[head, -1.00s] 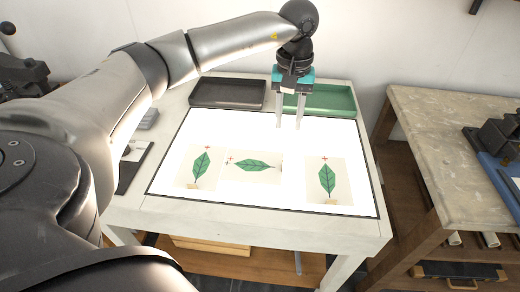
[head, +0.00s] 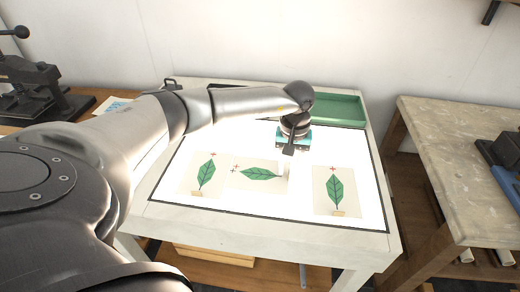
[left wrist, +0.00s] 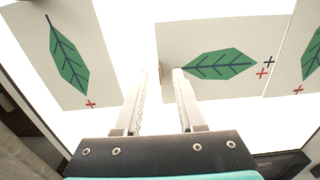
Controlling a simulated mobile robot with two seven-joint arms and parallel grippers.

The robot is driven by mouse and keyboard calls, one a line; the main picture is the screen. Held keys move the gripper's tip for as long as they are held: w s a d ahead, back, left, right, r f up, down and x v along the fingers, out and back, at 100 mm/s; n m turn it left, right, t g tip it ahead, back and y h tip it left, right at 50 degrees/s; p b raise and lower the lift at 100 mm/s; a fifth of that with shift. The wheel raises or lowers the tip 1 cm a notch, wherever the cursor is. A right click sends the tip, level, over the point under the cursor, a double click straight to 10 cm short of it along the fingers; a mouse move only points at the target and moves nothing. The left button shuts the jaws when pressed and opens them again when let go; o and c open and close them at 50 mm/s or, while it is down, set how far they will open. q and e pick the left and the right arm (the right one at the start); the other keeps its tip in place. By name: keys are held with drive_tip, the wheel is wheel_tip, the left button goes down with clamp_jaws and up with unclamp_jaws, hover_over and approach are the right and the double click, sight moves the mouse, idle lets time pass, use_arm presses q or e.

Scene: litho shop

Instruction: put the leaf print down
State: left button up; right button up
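Three pale prints with green leaves lie on the lit table (head: 168,190): a left print (head: 206,175), a middle print (head: 250,185) with its leaf sideways, and a right print (head: 336,190). The middle print also shows in the left wrist view (left wrist: 205,35), with a red and a dark cross apart near one end. My left gripper (head: 287,172) is low at the middle print's right end. In the left wrist view its fingers (left wrist: 160,74) stand apart, with a small tan tab (left wrist: 160,72) between them and gaps showing. My right gripper is out of view.
A green tray (head: 338,108) stands at the back right of the table; a dark tray behind my arm is mostly hidden. A worn workbench (head: 455,140) stands to the right, across a gap. A dark press (head: 35,85) is at the far left.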

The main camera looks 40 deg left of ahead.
use_arm(q)
drive_tip(key=shift+f, duration=0.4)
clamp_jaws()
idle(0.4)
